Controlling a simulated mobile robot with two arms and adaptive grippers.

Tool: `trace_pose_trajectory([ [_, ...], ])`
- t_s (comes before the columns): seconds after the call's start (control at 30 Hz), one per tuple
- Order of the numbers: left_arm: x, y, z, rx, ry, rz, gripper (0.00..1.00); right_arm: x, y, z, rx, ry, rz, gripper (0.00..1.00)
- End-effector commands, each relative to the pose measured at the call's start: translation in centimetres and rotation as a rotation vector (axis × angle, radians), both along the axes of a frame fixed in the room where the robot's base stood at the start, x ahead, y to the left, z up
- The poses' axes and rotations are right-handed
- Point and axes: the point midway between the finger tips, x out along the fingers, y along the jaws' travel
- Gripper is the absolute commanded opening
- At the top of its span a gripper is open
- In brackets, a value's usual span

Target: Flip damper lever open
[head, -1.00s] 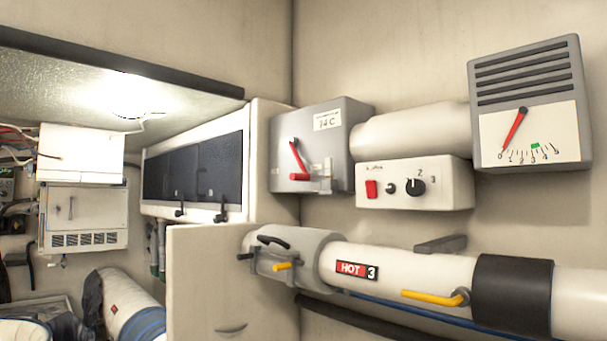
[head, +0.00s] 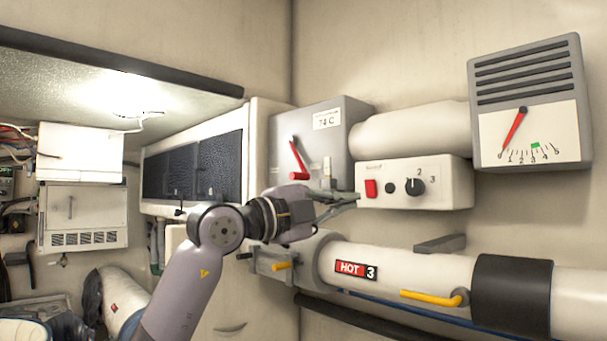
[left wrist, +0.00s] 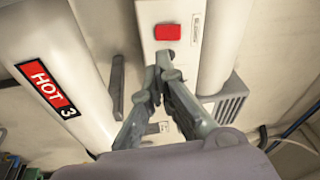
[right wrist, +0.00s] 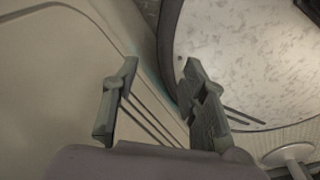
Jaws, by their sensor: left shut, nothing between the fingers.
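A yellow lever (head: 432,298) lies along the white duct (head: 408,270) marked HOT 3. A second, shorter yellow lever (head: 281,265) is on the grey duct fitting at left. A red lever (head: 298,160) is on the grey box marked 74 C. I cannot tell which one is the damper lever. My left gripper (head: 355,198) is shut and empty, in front of the white control panel's left end. In the left wrist view its fingertips (left wrist: 158,72) are together below the red switch (left wrist: 168,32). My right gripper (right wrist: 157,68) is open and empty, seen only in the right wrist view.
The white control panel (head: 450,187) has a red switch and a black knob. A gauge box (head: 560,147) with a red needle is at upper right. A black band (head: 512,295) wraps the duct. White cabinets (head: 270,120) stand behind my left arm.

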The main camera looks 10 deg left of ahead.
Motion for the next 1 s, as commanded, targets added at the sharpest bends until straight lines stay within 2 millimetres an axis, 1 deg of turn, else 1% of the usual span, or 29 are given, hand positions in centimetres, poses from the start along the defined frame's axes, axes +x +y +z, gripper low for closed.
trace_pose_trajectory([
  [0.03, 0.2, 1.5, 1.9, 0.032, 0.025, 0.076, 0.0, 0.0, 0.0, 0.0, -0.001, 0.0, 0.0, 0.4],
  [0.13, 0.4, 4.5, 4.2, 0.06, 0.09, 0.215, 0.0, 0.0, -0.1, 0.0, -0.001, 0.0, 0.0, 0.4],
  [0.23, 0.2, 7.0, 6.0, 0.061, 0.141, 0.326, 0.0, 0.0, -0.1, 0.0, -0.001, 0.0, 0.0, 0.4],
  [0.3, 0.0, 8.3, 6.7, 0.056, 0.164, 0.378, 0.0, 0.0, -0.1, 0.0, -0.001, 0.0, 0.0, 0.4],
  [0.37, -0.2, 9.0, 7.1, 0.051, 0.178, 0.406, 0.0, 0.0, -0.1, 0.0, -0.001, 0.0, 0.0, 0.4],
  [0.5, -0.3, 9.5, 7.3, 0.047, 0.188, 0.429, 0.0, 0.0, 0.0, 0.0, -0.001, 0.0, 0.0, 0.4],
  [0.77, -0.2, 9.4, 7.4, 0.048, 0.187, 0.426, 0.0, 0.0, 0.0, 0.1, 0.0, 0.0, 0.0, 0.4],
  [0.87, 0.4, 9.2, 7.5, 0.048, 0.188, 0.424, 0.0, 0.0, 0.0, 0.5, 0.0, 0.0, 0.0, 0.4],
  [0.97, 1.6, 8.8, 7.5, 0.048, 0.19, 0.424, 0.0, 0.0, 0.0, 1.3, 0.0, 0.0, 0.0, 0.4],
  [1.0, 2.3, 8.5, 7.4, 0.049, 0.192, 0.424, 0.0, 0.0, 0.0, 1.7, 0.0, 0.0, 0.0, 0.4],
])
